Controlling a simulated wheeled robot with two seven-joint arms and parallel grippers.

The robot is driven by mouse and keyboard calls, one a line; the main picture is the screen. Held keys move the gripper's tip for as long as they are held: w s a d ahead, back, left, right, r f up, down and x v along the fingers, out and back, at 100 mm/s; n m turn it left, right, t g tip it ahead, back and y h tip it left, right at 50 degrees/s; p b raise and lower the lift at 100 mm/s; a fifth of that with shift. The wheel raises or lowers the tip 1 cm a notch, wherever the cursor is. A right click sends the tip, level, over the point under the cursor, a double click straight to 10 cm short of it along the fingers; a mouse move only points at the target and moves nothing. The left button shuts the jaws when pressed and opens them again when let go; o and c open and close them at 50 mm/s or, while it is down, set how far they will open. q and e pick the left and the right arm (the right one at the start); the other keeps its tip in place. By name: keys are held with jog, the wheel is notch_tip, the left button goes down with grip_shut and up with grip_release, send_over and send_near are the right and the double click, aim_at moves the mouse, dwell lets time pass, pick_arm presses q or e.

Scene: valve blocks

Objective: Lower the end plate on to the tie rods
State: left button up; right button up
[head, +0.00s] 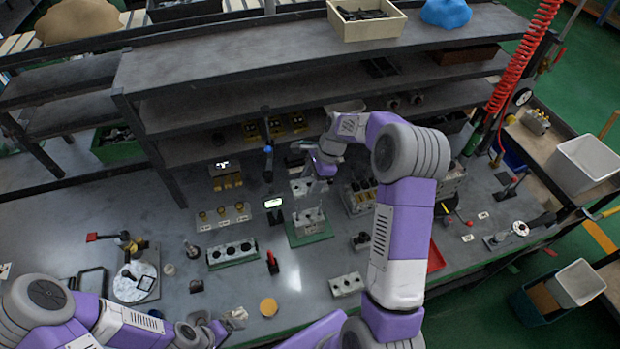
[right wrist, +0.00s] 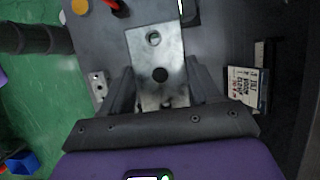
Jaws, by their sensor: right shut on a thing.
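The end plate (right wrist: 155,45) is a grey metal slab with holes in its face. It is held between the two dark fingers of my right gripper (right wrist: 160,88). In the head view my right gripper (head: 322,168) is over the back middle of the bench, just above and behind a valve stack (head: 310,218) on a green base. Thin upright tie rods seem to stand on that stack, but they are too small to make out clearly. I cannot tell whether the plate touches them. My left gripper (head: 212,327) is low at the front left, its jaws unclear.
A block with several dark holes (head: 232,252) stands left of the stack, and a small lit display (head: 273,203) is close beside it. Shelving (head: 250,80) rises behind. A red tray (head: 436,258) lies to the right. Bare bench shows at the front middle.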

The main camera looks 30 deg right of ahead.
jog(key=shift+w, duration=0.1)
jog(key=shift+a+r, duration=0.1)
pick_arm(q)
jog(key=shift+w+f+b, duration=0.1)
jog(key=shift+f+b, duration=1.55)
pick_arm(e)
notch_tip(320, 180, down, 6)
jog(key=shift+r, duration=0.1)
pick_arm(q)
jog(key=shift+r+p, duration=0.45)
jog(key=shift+f+b, duration=2.2)
jog(key=shift+f, duration=0.05)
pick_arm(e)
jog(key=shift+f, duration=3.55)
pick_arm(q)
jog(key=shift+f+b, duration=0.3)
jog(key=shift+b, duration=0.1)
pick_arm(e)
jog(key=shift+f, duration=0.45)
